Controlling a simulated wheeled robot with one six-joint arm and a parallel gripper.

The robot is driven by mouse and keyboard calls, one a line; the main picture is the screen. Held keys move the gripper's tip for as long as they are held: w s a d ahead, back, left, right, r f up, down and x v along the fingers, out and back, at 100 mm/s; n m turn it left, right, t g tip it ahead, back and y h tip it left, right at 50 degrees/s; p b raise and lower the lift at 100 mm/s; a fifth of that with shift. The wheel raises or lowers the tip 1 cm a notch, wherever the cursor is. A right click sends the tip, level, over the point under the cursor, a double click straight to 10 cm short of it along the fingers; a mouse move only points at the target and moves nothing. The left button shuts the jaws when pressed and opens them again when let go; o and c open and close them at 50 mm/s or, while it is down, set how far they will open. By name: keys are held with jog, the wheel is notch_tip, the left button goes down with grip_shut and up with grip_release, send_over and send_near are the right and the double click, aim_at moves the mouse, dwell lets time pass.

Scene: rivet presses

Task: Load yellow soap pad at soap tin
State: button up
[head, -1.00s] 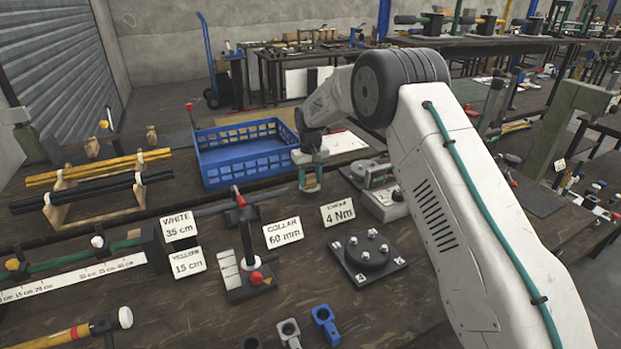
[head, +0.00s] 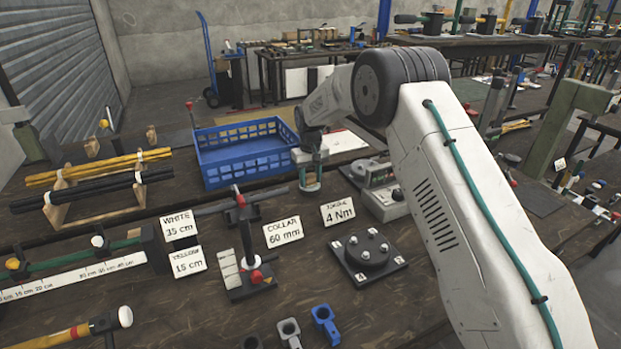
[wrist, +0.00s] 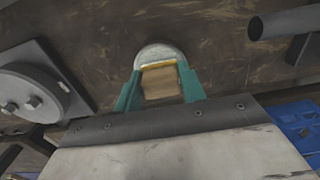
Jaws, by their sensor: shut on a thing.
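My gripper (wrist: 165,84) shows in the wrist view with its teal fingers on either side of a small tan block with a yellow edge, which I take for the yellow soap pad (wrist: 160,82). It is shut on this pad. A pale grey, rounded soap tin (wrist: 155,51) lies just beyond the fingertips, directly behind the pad. Whether the pad touches the tin cannot be told.
A blue crate (head: 245,160) stands behind and left of my gripper. A grey box with a dial (head: 387,203) is close on its right. A black plate with a bolted disc (head: 368,255) and an upright lever press (head: 247,245) stand nearer. Cards (head: 282,233) stand between.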

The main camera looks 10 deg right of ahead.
aim_at(310, 175)
jog(key=shift+r, duration=3.4)
